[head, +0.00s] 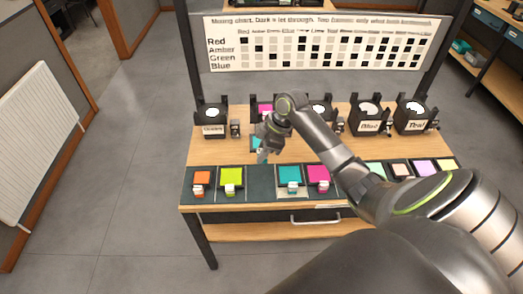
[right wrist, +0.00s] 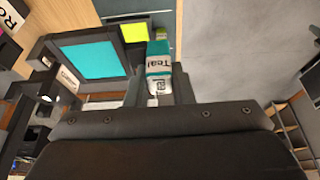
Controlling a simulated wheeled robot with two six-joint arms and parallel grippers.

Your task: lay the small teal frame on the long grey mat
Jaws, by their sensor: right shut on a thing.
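My right gripper (head: 263,152) is shut on the small teal frame, of which a bit of teal (head: 261,157) shows below the fingers in the head view. In the right wrist view, the frame is a teal panel (right wrist: 92,60) with a dark border, and its white tab (right wrist: 158,64) reading "Teal" is between the fingers (right wrist: 157,92). The long grey mat (head: 259,185) runs along the table's front edge. The held frame appears above the table, near a bare stretch of mat between the lime and teal frames. My left gripper is not in view.
On the mat lie an orange frame (head: 202,178), a lime frame (head: 231,175), another teal frame (head: 290,174) and a magenta frame (head: 318,174), with paler frames to the right. Several black lamp stands (head: 211,117) line the back, below a mixing chart (head: 320,45).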

